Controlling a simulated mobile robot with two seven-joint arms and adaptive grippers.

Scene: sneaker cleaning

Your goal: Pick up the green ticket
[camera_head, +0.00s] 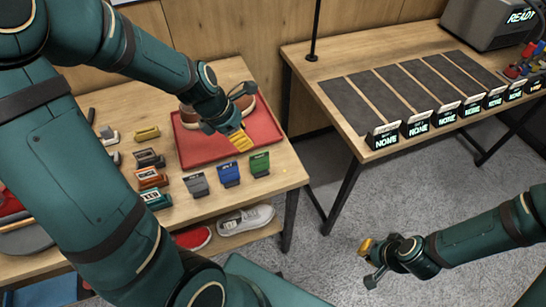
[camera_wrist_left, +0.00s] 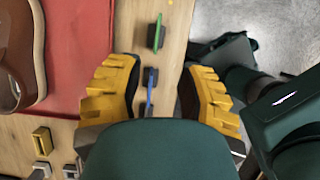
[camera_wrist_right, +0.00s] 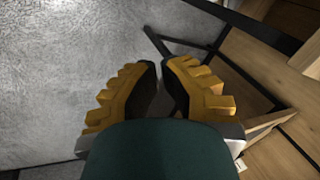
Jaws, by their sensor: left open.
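The green ticket (camera_head: 259,165) stands on the left wooden table, at the right end of a row with the blue ticket (camera_head: 229,174) and the grey ticket (camera_head: 196,185). My left gripper (camera_head: 240,141) is open and empty above the red tray's front right, a little behind and left of the green ticket. In the left wrist view, the green ticket (camera_wrist_left: 157,33) and blue ticket (camera_wrist_left: 150,90) show edge-on beyond and between the open fingers (camera_wrist_left: 162,75). My right gripper (camera_head: 366,246) hangs over the floor, far from the tickets; its fingertips (camera_wrist_right: 160,66) look close together with nothing between.
The red tray (camera_head: 183,157) holds a brown shoe (camera_head: 190,117). Shoes (camera_head: 246,219) lie on the shelf below. A second table (camera_head: 345,55) carries dark lanes with "NONE" displays.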

